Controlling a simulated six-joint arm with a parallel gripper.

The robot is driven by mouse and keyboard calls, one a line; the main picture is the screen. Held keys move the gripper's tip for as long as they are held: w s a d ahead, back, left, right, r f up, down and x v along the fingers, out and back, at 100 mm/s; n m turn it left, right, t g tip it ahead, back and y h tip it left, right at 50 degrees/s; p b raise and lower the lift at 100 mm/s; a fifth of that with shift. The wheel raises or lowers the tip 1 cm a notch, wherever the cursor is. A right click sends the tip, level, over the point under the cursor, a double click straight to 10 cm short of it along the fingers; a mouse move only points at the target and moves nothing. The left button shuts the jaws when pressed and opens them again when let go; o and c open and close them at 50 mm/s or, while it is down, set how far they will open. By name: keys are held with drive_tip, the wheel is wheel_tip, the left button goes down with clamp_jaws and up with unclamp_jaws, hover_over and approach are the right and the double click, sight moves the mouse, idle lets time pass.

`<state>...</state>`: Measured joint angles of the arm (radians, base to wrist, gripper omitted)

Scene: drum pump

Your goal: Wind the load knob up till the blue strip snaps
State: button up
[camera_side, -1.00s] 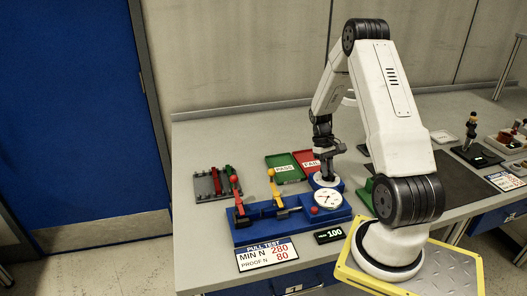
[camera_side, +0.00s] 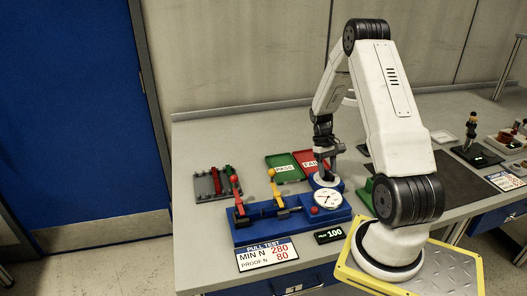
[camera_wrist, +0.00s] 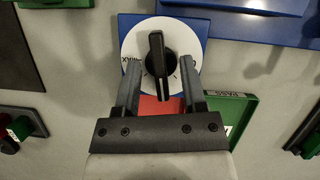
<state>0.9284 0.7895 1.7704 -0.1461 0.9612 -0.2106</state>
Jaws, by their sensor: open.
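The load knob (camera_wrist: 157,66) is a black bar handle on a round white dial with a MAX mark. In the wrist view its bar points nearly straight up and down. My gripper (camera_wrist: 159,72) is open, with one finger on each side of the knob and a gap to the bar on both sides. In the side view my gripper (camera_side: 326,166) is above the dial at the right end of the blue pull tester (camera_side: 290,224). The tester has red and yellow levers and a round gauge (camera_side: 327,199). I cannot make out a blue strip.
A small display (camera_side: 328,235) reads 100. A sign (camera_side: 266,254) reads MIN N 280, PROOF N 80. Green PASS (camera_side: 283,166) and red FAIL (camera_side: 303,157) trays lie behind the tester. A grey rack (camera_side: 209,185) with red pieces stands at the left.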

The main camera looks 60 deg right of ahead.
drive_tip(key=shift+r, duration=0.15)
drive_tip(key=v, duration=0.7)
drive_tip(key=shift+w+r, duration=0.2)
drive_tip(key=shift+r, duration=0.05)
drive_tip(key=w+a+r+n+t+h, duration=0.15)
drive_tip(key=w+a, duration=0.25)
drive_tip(key=a, duration=0.5)
drive_tip(key=w+a+r+n+t+h, duration=0.15)
drive_tip(key=w+a, duration=0.25)
drive_tip(key=a, duration=0.6)
drive_tip(key=s+a+n+t, duration=0.3)
drive_tip(key=s+a+n, duration=0.1)
drive_tip(key=a, duration=1.1)
drive_tip(key=shift+s+a, duration=0.15)
